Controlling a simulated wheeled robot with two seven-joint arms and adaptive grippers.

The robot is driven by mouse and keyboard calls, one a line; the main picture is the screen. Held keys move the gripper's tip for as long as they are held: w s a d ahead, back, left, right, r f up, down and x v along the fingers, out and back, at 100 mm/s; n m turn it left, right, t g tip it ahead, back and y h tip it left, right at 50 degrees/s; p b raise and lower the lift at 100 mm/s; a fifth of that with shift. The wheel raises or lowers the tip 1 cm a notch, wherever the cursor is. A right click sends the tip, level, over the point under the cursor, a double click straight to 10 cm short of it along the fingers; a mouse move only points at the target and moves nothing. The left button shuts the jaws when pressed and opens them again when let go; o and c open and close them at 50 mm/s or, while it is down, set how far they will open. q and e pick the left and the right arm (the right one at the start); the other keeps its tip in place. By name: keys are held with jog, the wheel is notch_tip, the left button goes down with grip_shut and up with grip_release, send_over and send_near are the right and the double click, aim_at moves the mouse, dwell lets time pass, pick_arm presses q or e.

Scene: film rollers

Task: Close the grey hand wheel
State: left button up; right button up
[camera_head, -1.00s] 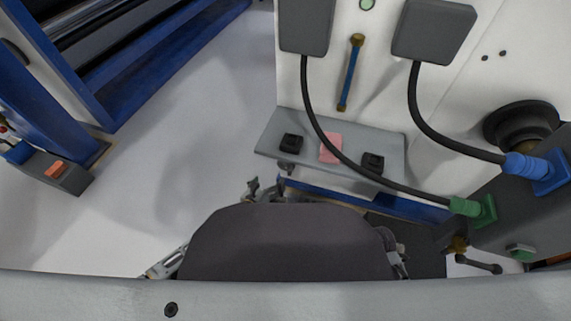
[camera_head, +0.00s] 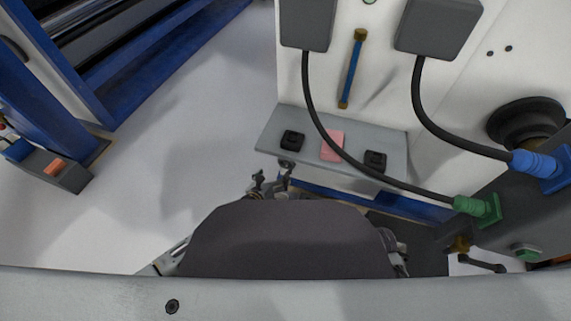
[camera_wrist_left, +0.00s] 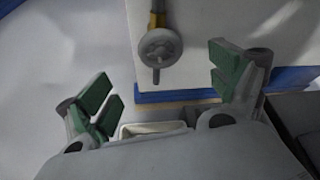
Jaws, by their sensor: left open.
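The grey hand wheel (camera_wrist_left: 160,46) shows in the left wrist view as a small round wheel with a stub handle pointing down, on a brass-coloured fitting at a white cabinet. It lies ahead of and between the two fingers of my left gripper (camera_wrist_left: 163,88), apart from both. The left gripper is open and empty, with green finger pads. In the head view my left gripper (camera_head: 271,180) shows just below the grey shelf, and the wheel is mostly hidden there by the shelf and gripper. My right gripper cannot be made out.
The grey shelf (camera_head: 263,140) carries two black blocks and a pink pad (camera_head: 332,146). Black cables hang in front of the white cabinet to green (camera_head: 478,207) and blue (camera_head: 540,167) plugs at right. Open floor lies to the left, with a blue-framed machine beyond.

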aim_at(285, 164)
pick_arm(q)
jog(key=b+x, duration=0.3)
jog(key=x, duration=0.5)
jog(key=shift+w+d+f, duration=0.15)
jog(key=shift+w+f, duration=0.05)
jog(key=shift+w, duration=0.1)
jog(key=shift+b+x, duration=0.75)
jog(key=shift+x, duration=0.55)
pick_arm(e)
notch_tip(285, 164, down, 7)
jog(key=a+t+y, duration=0.1)
jog(key=shift+a+r+m, duration=0.15)
jog(key=shift+m, duration=0.15)
jog(key=shift+w, duration=0.1)
pick_arm(q)
jog(key=c, duration=1)
